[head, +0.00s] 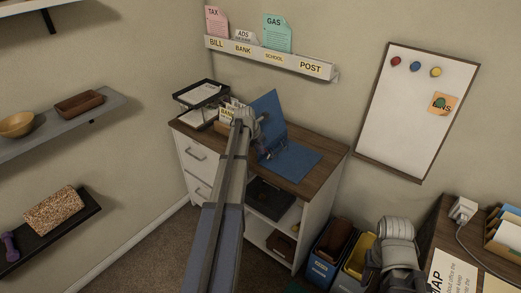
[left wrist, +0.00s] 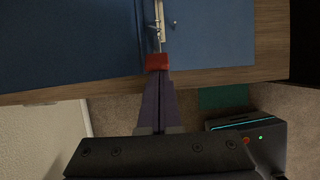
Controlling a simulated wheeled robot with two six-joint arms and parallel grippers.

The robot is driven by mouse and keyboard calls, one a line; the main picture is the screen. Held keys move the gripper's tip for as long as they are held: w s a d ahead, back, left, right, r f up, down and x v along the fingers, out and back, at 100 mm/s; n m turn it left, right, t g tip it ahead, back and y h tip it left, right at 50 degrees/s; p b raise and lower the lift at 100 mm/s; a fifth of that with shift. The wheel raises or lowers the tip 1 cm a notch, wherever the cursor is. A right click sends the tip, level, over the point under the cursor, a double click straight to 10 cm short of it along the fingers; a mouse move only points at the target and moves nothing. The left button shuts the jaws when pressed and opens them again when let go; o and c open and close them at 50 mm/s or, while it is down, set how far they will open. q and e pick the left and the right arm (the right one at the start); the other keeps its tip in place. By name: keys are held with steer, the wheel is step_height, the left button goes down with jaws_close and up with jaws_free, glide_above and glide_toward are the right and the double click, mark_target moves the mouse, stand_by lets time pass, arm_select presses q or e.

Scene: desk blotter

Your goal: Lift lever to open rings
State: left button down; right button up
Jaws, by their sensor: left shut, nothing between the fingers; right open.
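A blue ring binder (head: 292,161) lies open on the wooden cabinet top, one cover raised against the wall. In the left wrist view the binder (left wrist: 215,35) shows a metal ring mechanism (left wrist: 159,22) along its spine. A red lever tab (left wrist: 157,62) sits at the near end of the mechanism, by the cabinet edge. My left gripper (left wrist: 158,74) is shut and empty, its fingertips right at the red tab; I cannot tell whether they touch or sit under it. In the head view my left wrist hides part of the binder. My right gripper is at lower right, open, its fingers hard to make out.
A dark paper tray (head: 201,93) and a card box stand at the cabinet's left. Shelves below hold a dark flat item (head: 268,198). Bins (head: 322,268) stand on the floor to the right, near a desk (head: 438,222). A whiteboard (head: 420,110) hangs on the wall.

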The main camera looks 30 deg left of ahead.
arm_select(q)
steer(key=shift+r+p, duration=0.3)
steer(key=shift+r, duration=0.2)
